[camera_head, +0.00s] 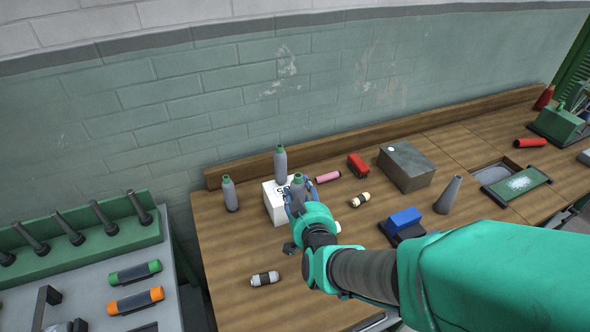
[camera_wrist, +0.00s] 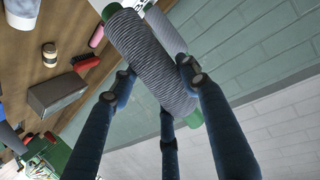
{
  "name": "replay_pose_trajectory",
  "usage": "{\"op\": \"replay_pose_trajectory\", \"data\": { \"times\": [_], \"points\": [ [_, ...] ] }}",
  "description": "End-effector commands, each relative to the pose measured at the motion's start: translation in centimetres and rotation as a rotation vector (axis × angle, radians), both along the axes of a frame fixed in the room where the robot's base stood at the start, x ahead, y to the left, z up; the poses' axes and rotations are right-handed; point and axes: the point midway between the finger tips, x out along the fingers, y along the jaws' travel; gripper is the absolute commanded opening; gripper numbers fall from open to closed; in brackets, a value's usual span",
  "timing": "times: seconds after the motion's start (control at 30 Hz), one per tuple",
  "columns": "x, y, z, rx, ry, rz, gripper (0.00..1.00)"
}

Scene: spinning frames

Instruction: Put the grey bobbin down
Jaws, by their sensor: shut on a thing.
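My gripper (camera_head: 300,199) is shut on a grey bobbin (camera_head: 297,183) with green ends. It holds the bobbin roughly upright in front of the white box (camera_head: 274,207). In the wrist view the grey bobbin (camera_wrist: 148,55) lies between the fingers, its grey yarn and green ends clear. A second grey bobbin (camera_head: 280,165) stands upright on or just behind the white box. A third grey bobbin (camera_head: 230,195) stands on the table to the left of the box. I cannot tell whether the held bobbin touches anything below it.
The front left is mostly clear.

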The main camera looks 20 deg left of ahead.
Motion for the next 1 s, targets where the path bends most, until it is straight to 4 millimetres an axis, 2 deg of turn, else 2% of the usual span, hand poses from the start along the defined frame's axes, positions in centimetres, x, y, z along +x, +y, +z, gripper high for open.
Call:
{"op": "replay_pose_trajectory", "data": {
  "times": [0.3, 0.6, 0.77, 1.0],
  "points": [
    [4.7, 3.6, -0.6, 0.001, -0.001, -0.001, 0.17],
    [8.3, 6.5, -1.1, 0.0, 0.0, 0.0, 0.17],
    [9.1, 7.2, -1.1, 0.001, 0.001, 0.0, 0.17],
    [9.2, 7.2, -1.1, 0.0, 0.0, 0.0, 0.17]
  ]
}}
